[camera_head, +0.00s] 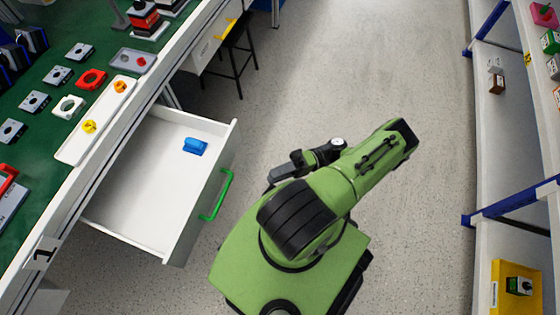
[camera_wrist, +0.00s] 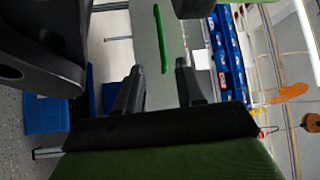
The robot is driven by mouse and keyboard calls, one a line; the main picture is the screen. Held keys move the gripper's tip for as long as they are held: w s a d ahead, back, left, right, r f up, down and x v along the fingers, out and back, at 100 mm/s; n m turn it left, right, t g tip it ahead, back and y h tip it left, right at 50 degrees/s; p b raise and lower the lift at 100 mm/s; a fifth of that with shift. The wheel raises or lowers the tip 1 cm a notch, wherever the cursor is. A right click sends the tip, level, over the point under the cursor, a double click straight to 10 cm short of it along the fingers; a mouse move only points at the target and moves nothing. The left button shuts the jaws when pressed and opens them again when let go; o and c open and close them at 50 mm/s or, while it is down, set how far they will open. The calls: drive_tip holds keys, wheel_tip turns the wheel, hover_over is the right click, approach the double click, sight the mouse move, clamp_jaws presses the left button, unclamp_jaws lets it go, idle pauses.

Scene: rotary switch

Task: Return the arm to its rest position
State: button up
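My arm (camera_head: 355,175) is folded over my own base in the head view, above the aisle and right of the open drawer. My gripper (camera_wrist: 160,88) shows in the wrist view with its two black fingers apart and nothing between them. In the head view, the dark end of the arm (camera_head: 284,172) is near the drawer's green handle (camera_head: 216,196) but apart from it. The handle also shows in the wrist view (camera_wrist: 162,40), beyond the fingers.
A white drawer (camera_head: 150,190) stands open with a blue part (camera_head: 195,146) inside. The green workbench (camera_head: 55,125) at left holds several red, yellow and grey parts. Shelving (camera_head: 510,130) stands at right, with a yellow bin (camera_head: 500,300) low down. The floor ahead (camera_head: 310,70) is clear.

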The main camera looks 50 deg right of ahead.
drive_tip(key=shift+s+d, duration=0.15)
drive_tip(key=shift+d, duration=0.2)
idle(0.3)
